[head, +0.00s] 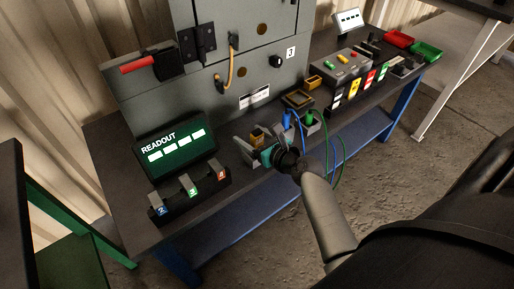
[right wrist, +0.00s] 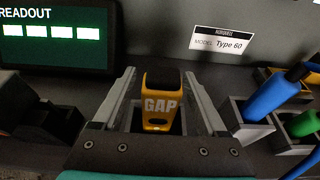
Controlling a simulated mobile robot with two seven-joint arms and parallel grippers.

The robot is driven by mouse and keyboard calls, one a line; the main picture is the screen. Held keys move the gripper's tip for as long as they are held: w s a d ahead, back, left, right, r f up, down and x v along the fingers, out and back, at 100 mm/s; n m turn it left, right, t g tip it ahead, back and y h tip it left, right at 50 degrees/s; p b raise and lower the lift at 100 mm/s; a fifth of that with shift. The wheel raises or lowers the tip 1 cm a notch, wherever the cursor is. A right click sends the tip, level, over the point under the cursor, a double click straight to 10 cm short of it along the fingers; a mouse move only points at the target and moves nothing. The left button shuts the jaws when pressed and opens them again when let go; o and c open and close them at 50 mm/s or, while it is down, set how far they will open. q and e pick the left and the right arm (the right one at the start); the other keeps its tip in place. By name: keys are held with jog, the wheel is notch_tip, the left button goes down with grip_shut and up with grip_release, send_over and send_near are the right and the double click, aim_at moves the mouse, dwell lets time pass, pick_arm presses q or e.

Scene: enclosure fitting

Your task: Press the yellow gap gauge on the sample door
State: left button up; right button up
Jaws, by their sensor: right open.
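The yellow gap gauge (right wrist: 158,104), marked GAP with a dark top, stands upright in a dark holder on the bench. It also shows in the head view (head: 257,136). My right gripper (right wrist: 159,76) is open, with one finger on each side of the gauge; I cannot tell whether they touch it. In the head view the right gripper (head: 250,146) is low over the bench in front of the grey enclosure. The enclosure's grey door (head: 240,65) is behind, with a hinge at its left; which part is the sample door is not clear. My left gripper is not in view.
A lit readout (head: 175,146) and a block with numbered slots (head: 190,195) stand left of the gripper. A blue-handled tool (right wrist: 272,98) and a green one (right wrist: 302,124) sit close on the right. Red (head: 399,38) and green (head: 427,51) trays lie far right.

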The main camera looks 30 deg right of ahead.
jog(key=shift+w, duration=0.15)
jog(key=shift+c, duration=0.2)
grip_shut()
dwell(0.4)
